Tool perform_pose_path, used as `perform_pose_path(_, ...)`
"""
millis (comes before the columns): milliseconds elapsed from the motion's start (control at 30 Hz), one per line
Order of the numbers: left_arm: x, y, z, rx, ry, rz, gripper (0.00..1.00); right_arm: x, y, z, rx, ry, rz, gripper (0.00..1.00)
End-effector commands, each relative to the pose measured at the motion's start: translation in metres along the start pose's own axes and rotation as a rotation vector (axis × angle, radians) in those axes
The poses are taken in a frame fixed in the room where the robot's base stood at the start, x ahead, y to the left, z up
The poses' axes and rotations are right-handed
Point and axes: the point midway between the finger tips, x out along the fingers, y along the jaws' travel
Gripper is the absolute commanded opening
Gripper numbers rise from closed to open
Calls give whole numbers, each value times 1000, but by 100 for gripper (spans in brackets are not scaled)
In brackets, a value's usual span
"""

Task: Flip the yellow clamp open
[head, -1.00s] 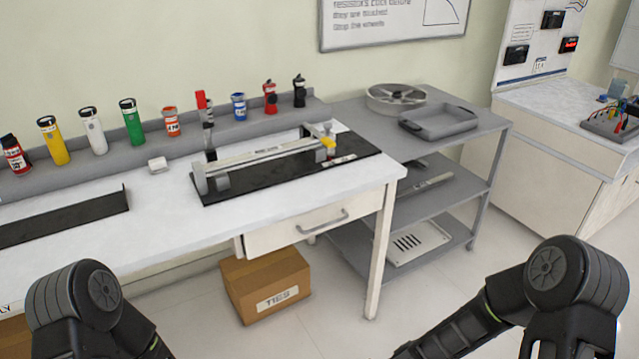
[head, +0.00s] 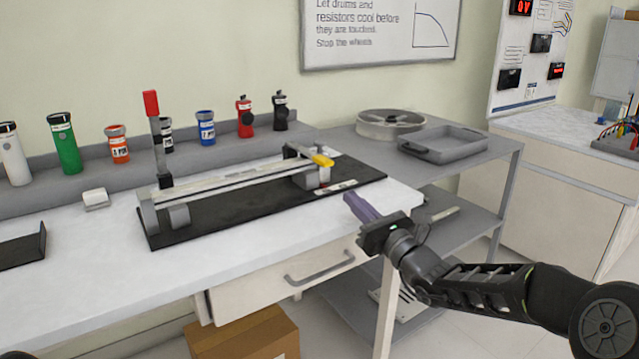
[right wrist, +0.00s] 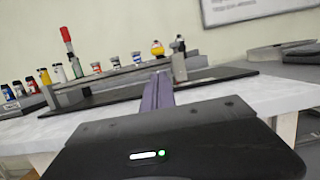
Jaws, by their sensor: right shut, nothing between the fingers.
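The yellow clamp (head: 322,160) is at the right end of a chassis rig, with its yellow lever lying about flat over the end of a long metal rail (head: 235,176). It also shows in the right wrist view (right wrist: 157,48), small and beyond the fingers. My right gripper (head: 350,202) has purple fingers, shut and empty, at the bench's right front edge. It is to the right of and nearer than the clamp, apart from it. In the right wrist view the shut fingers (right wrist: 158,92) point toward the rig. My left gripper is out of view.
The rig's black base (head: 225,215) lies on the white bench (head: 100,280). A red-topped upright lever (head: 151,104) stands at the rig's left. Several coloured containers line the back ledge. A grey shelf cart (head: 445,172) with a tray (head: 443,146) stands to the right.

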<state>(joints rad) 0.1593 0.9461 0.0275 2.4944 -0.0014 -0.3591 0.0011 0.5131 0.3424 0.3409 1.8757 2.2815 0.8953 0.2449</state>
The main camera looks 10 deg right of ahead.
Motion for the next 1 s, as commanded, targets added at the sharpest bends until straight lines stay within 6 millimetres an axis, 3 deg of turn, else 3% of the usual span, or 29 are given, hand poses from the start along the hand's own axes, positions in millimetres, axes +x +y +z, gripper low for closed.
perform_pose_path(467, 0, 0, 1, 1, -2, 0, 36, 11, 0, -1, -2, 3, 2, 0)
perform_pose_path(1000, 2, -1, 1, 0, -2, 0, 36, 92, 1, -1, -1, 3, 2, 0)
